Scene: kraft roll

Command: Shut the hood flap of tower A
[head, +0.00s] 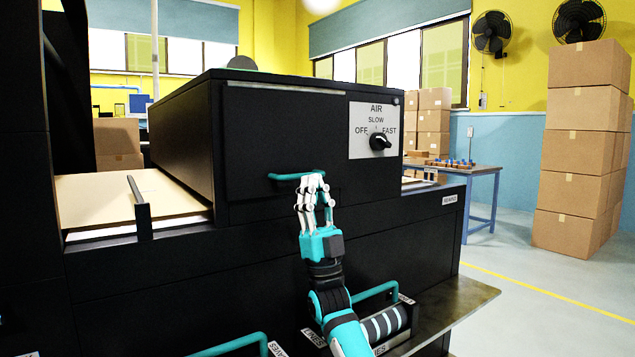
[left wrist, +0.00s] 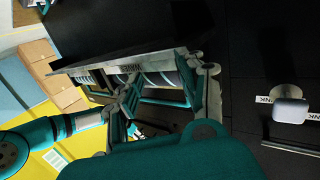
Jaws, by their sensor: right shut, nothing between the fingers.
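The hood flap (head: 275,130) is the black front panel of the tower's hood, with a pale metal strip along its top edge. It hangs down and looks about flush with the front; I cannot tell if a small gap is left. No tower letter is readable. A teal handle (head: 296,176) runs along its lower edge. My right gripper (head: 312,190) is shut and empty, its fingertips at the handle's right end, just below it; contact is unclear. My left gripper (left wrist: 170,85) is open and empty in the left wrist view, out of sight in the head view.
An AIR dial (head: 379,141) sits on a plate right of the flap. Teal-handled units (head: 383,323) lie low in front. A sheet stack (head: 120,197) is at left. Behind stand a blue table (head: 480,172) and carton stacks (head: 580,145). A knob (left wrist: 290,110) shows in the left wrist view.

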